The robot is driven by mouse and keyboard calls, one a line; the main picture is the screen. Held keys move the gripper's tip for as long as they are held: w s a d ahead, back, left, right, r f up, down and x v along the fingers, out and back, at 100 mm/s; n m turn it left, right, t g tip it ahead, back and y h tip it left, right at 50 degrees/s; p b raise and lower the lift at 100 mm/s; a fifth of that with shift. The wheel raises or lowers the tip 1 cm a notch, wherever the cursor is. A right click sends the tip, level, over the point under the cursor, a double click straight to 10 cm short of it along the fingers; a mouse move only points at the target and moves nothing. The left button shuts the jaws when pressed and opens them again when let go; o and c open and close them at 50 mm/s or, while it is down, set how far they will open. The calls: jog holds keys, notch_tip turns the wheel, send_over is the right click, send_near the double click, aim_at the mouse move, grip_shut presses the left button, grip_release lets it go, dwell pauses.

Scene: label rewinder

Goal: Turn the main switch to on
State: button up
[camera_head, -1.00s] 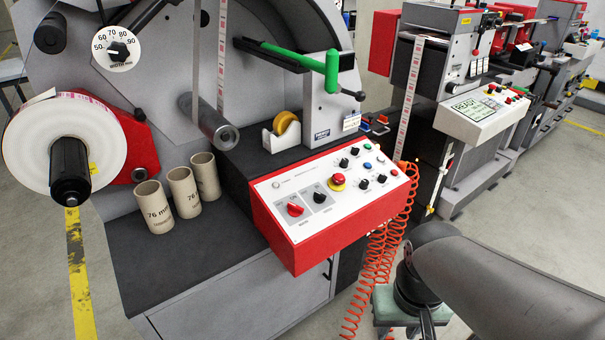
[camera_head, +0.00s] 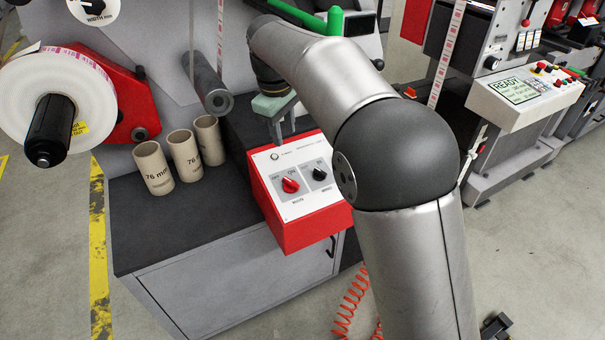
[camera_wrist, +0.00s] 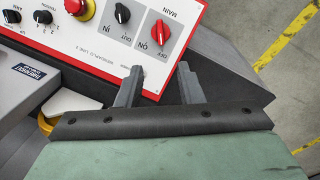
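The main switch is a red rotary knob (camera_head: 290,185) with OFF and ON labels, on the white top of the red control box (camera_head: 305,225). The knob also shows in the wrist view (camera_wrist: 161,34), just beyond the gap between my fingertips. In the head view my gripper (camera_head: 280,135) hangs over the back edge of the panel, apart from the knob.
A black IN/OUT knob (camera_wrist: 123,14) sits beside the red one, and a yellow-ringed red emergency button (camera_wrist: 78,8) lies farther left. Several cardboard cores (camera_head: 184,155) stand left of the box. My arm hides the panel's right side in the head view.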

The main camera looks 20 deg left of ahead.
aim_at(291, 182)
jog(key=f, duration=0.5)
jog(key=w+f, duration=0.1)
jog(key=f, duration=0.5)
jog(key=w+f, duration=0.1)
jog(key=f, duration=0.5)
jog(key=shift+d, duration=0.35)
grip_shut()
